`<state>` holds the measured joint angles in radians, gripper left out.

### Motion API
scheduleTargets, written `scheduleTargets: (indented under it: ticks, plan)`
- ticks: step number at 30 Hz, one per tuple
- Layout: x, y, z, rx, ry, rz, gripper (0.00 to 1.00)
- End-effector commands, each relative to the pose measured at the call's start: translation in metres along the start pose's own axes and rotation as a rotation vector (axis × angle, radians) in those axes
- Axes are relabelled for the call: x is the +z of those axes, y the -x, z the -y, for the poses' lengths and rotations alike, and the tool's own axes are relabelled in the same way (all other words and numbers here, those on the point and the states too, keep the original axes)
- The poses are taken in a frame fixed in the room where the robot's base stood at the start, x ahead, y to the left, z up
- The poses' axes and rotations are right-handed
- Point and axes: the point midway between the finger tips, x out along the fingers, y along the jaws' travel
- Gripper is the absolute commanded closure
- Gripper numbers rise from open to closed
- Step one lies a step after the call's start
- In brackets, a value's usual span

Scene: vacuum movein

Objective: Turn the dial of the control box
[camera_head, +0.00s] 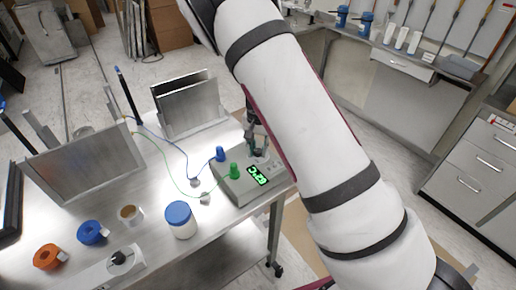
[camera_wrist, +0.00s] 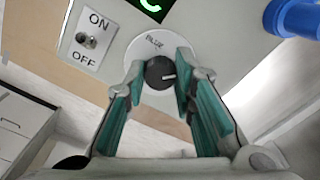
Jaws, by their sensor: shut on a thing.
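The control box (camera_head: 240,183) is a grey-green box at the right end of the metal table, with a lit green display (camera_head: 258,175) and a blue and a green plug on top. In the wrist view its dial (camera_wrist: 160,73) is a small black knob with a white mark pointing right, on a pale round plate. My gripper (camera_wrist: 160,77) reaches down over the box, with its teal fingers on either side of the dial and shut on it. An ON/OFF toggle switch (camera_wrist: 87,41) sits left of the dial.
A white jar with a blue lid (camera_head: 180,220) stands left of the box. Blue and green wires cross the table to upright metal plates (camera_head: 83,165). Tape rolls (camera_head: 92,232) lie at the front left. My arm covers much of the right side.

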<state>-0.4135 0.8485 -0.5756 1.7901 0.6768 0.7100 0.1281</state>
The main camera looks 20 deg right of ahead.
Motion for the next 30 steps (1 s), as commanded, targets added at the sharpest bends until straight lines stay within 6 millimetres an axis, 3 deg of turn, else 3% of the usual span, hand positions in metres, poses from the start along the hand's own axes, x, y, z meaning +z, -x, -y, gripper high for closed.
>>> scheduleTargets:
  ticks: [13,30]
  plan:
    - [-0.0009,0.0004,0.0002,-0.003,0.131,0.0,1.0]
    - [-0.0013,0.0002,0.0,-0.002,0.65,-0.001,1.0]
